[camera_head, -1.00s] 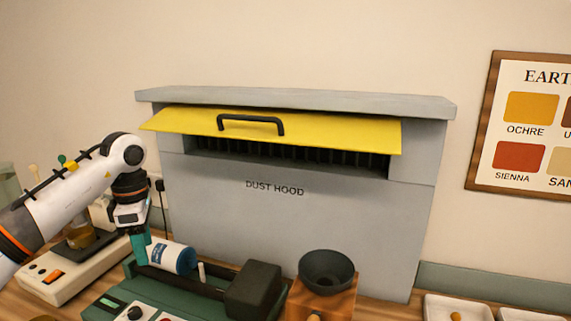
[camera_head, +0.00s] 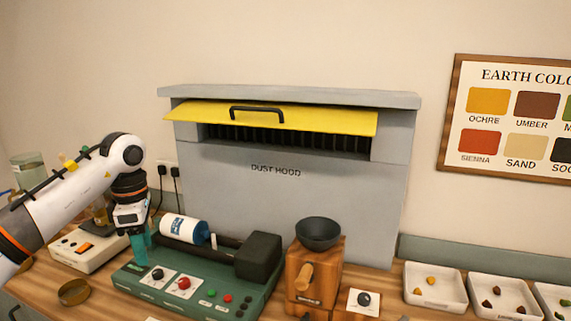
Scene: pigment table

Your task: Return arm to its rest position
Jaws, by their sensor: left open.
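My left arm (camera_head: 60,205) comes in from the left and bends down at the wrist. My left gripper (camera_head: 140,248), with teal fingers, points down at the left end of the green roller machine (camera_head: 205,300). It is open, and nothing shows between its fingers. A white jar with a blue band (camera_head: 185,229) lies on its side on the machine's rollers, to the right of the gripper and apart from it in the picture. My right gripper is not in view.
A grey dust hood (camera_head: 290,210) with a raised yellow flap (camera_head: 300,117) stands behind. A wooden grinder with a dark bowl (camera_head: 318,233) stands right of the machine. White trays (camera_head: 435,300) are at the right.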

